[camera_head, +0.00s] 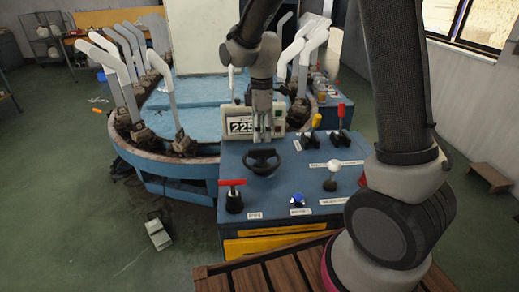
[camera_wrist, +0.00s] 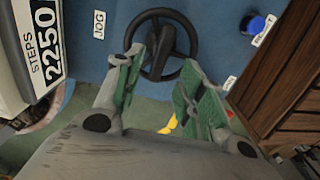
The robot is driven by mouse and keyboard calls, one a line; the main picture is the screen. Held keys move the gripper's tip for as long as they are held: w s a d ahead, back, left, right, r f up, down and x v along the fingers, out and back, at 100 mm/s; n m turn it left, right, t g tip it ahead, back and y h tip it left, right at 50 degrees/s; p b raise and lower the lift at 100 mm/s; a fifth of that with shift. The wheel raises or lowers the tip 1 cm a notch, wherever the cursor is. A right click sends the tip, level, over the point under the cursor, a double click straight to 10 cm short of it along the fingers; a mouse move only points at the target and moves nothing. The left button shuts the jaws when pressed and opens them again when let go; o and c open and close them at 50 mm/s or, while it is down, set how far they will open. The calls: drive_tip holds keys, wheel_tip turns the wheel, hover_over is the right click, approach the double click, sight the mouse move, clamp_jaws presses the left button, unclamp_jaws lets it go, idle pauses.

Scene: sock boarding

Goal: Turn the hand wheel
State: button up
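The hand wheel (camera_head: 261,163) is a small black wheel on the blue control panel (camera_head: 310,185), in front of the step counter. My gripper (camera_head: 263,136) points down just behind and above the wheel in the head view. In the wrist view the black rim and hub of the hand wheel (camera_wrist: 166,42) show ahead of my gripper (camera_wrist: 160,68). Its two green-padded fingers are spread apart with nothing held between them. The fingertips overlap the wheel's near rim in that view; whether they touch it I cannot tell.
A counter box (camera_head: 240,123) stands right beside my gripper. White sock forms (camera_head: 105,65) ring the blue machine. A pedal (camera_head: 158,234) lies on the floor.

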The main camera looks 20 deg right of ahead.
sight(262, 148)
wheel_tip(262, 148, down, 7)
drive_tip(key=shift+d+f, duration=0.1)
idle(0.3)
clamp_jaws()
